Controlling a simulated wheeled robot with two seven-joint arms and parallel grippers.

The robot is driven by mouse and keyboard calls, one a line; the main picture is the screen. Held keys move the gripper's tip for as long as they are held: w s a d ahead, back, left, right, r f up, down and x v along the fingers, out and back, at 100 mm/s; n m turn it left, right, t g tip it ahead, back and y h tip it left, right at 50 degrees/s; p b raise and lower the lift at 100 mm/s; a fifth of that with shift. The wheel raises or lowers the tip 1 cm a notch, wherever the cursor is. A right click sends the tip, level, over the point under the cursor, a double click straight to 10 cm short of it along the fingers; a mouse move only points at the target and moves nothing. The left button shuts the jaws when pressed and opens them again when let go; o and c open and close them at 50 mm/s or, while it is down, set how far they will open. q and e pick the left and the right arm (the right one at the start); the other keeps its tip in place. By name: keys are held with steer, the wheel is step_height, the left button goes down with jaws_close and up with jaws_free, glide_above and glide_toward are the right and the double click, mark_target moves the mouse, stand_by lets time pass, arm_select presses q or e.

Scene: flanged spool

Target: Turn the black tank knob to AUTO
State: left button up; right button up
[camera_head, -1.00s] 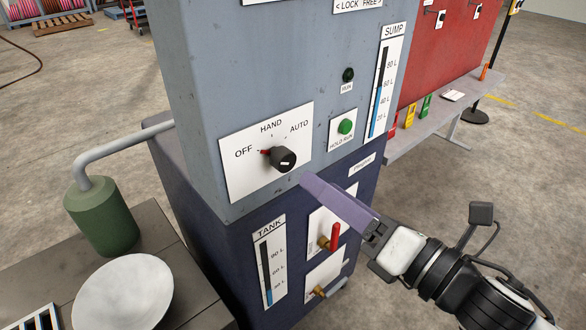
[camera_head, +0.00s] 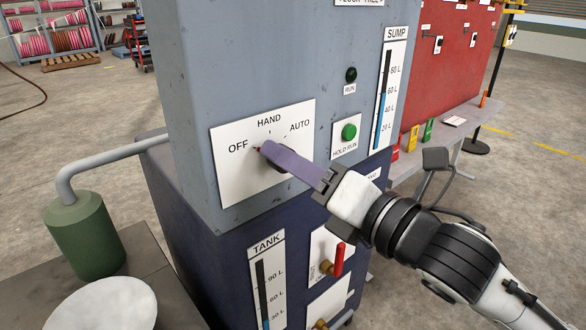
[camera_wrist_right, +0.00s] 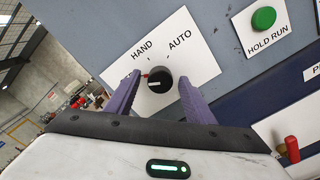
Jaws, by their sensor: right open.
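The black tank knob (camera_wrist_right: 159,82) sits on a white label plate (camera_head: 230,180) marked OFF, HAND and AUTO on the grey cabinet front. In the head view its red pointer mark (camera_head: 257,149) is toward OFF; the knob itself is mostly hidden behind my gripper. My right gripper (camera_head: 266,149) is in front of the knob. In the right wrist view my right gripper (camera_wrist_right: 160,88) is open, with one purple finger on each side of the knob. A gap shows beside the knob, and I cannot tell whether either finger touches it. My left gripper is not in view.
A green HOLD RUN button (camera_head: 348,132) and a SUMP gauge (camera_head: 388,85) are right of the plate. Below are a TANK gauge (camera_head: 265,285) and a red-handled valve (camera_head: 338,260). A green cylinder (camera_head: 80,235) with a grey pipe stands at left.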

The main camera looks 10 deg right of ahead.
steer(key=shift+w+a, duration=0.1)
steer(key=shift+w, duration=0.05)
steer(key=c, duration=1.1)
steer(key=shift+o, duration=0.2)
